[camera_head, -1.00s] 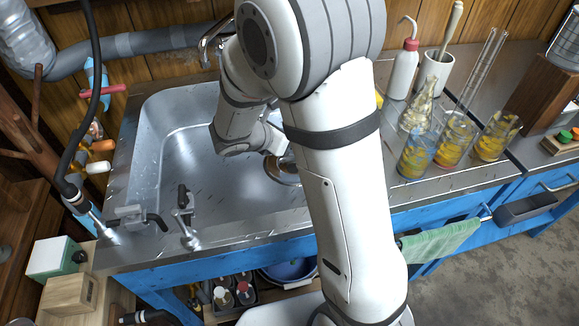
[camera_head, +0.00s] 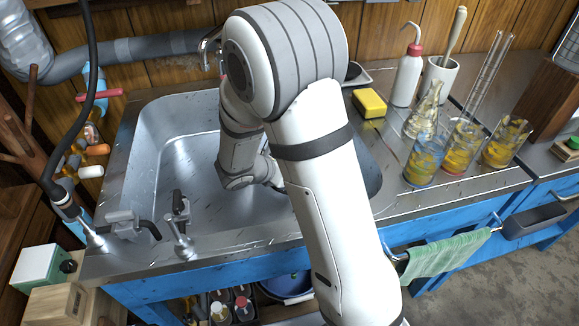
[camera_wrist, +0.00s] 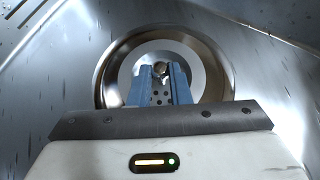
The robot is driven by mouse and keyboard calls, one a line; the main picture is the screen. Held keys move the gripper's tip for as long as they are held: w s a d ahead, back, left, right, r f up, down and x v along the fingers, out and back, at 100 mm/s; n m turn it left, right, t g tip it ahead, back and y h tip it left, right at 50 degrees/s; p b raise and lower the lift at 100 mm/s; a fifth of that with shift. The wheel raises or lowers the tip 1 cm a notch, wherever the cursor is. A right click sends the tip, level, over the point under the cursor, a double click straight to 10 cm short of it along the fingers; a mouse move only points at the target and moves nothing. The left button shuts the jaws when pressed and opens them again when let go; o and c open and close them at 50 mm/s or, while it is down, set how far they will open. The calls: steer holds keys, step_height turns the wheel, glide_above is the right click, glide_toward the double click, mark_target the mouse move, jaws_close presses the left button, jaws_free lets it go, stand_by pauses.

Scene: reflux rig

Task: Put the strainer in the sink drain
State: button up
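The strainer (camera_wrist: 203,78) shows in the wrist view as a pale round metal disc with small dark holes near its middle and a small knob. My gripper (camera_wrist: 161,73) has its two blue fingers closed in on either side of that knob. A wider shiny ring, seemingly the sink drain (camera_wrist: 107,80), surrounds the disc. I cannot tell whether the strainer is seated in it or held just above. In the head view my arm hides the fingers, the strainer and the drain. The steel sink (camera_head: 185,165) lies around my wrist.
Two taps (camera_head: 178,235) stand on the sink's front left edge. A yellow sponge (camera_head: 369,103), a red-capped bottle (camera_head: 407,75) and several glass beakers (camera_head: 425,160) stand on the counter to the right. A green towel (camera_head: 445,252) hangs at the front.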

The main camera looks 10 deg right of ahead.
steer(key=o, duration=0.5)
steer(key=shift+c, duration=0.2)
steer(key=shift+r+p, duration=0.3)
steer(key=shift+p, duration=0.05)
steer(key=p+v, duration=0.2)
steer(key=v, duration=0.5)
steer(key=shift+s+a, duration=0.15)
steer(key=shift+a, duration=0.05)
steer(key=s+d+r+m+g+y+p, duration=0.1)
steer(key=s+d+r+m+g+p, duration=0.15)
steer(key=s+r+m+p, duration=0.35)
steer(key=s+d+r+m+g+y+p, duration=0.1)
steer(key=d+r+m+p, duration=0.25)
steer(key=r, duration=0.45)
steer(key=s+d+r+m+g+y+p, duration=0.1)
steer(key=s+d+r+m+g+p, duration=0.1)
steer(key=s+r+m+p, duration=0.35)
steer(key=s+a+r+m+t+y+p, duration=0.1)
steer(key=s+r+m+y+p, duration=0.2)
steer(key=r, duration=0.6)
steer(key=s+a+r+m+t+y+p, duration=0.1)
steer(key=s+r+m+y+p, duration=0.1)
steer(key=r+m+p, duration=0.4)
step_height(320, 180, up, 3)
steer(key=shift+s+a+r+y+p, duration=0.35)
steer(key=shift+y+p, duration=0.35)
steer(key=shift+p, duration=0.5)
